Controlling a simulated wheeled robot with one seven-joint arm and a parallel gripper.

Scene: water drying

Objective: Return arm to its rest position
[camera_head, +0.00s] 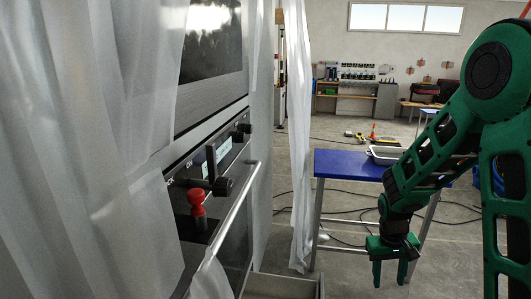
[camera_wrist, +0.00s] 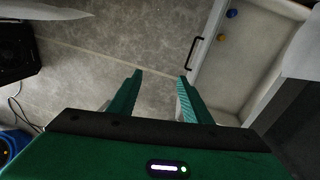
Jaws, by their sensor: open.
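My green gripper (camera_head: 389,277) hangs at the lower right of the head view, fingers pointing down and apart, with nothing between them. The wrist view also shows my gripper (camera_wrist: 160,78) with its two fingers spread over bare floor. My green arm reaches down to it from the upper right. In the head view the gripper is in front of the blue table (camera_head: 340,166) and to the right of the machine (camera_head: 185,160), apart from the machine.
The machine has a long handle (camera_head: 224,215) and a red knob (camera_head: 196,197). Sheer curtains (camera_head: 75,150) cover its left side. A grey tray (camera_head: 384,153) is on the blue table. An open pale drawer (camera_wrist: 215,75) holds a blue ball (camera_wrist: 232,13) and a yellow ball (camera_wrist: 223,37).

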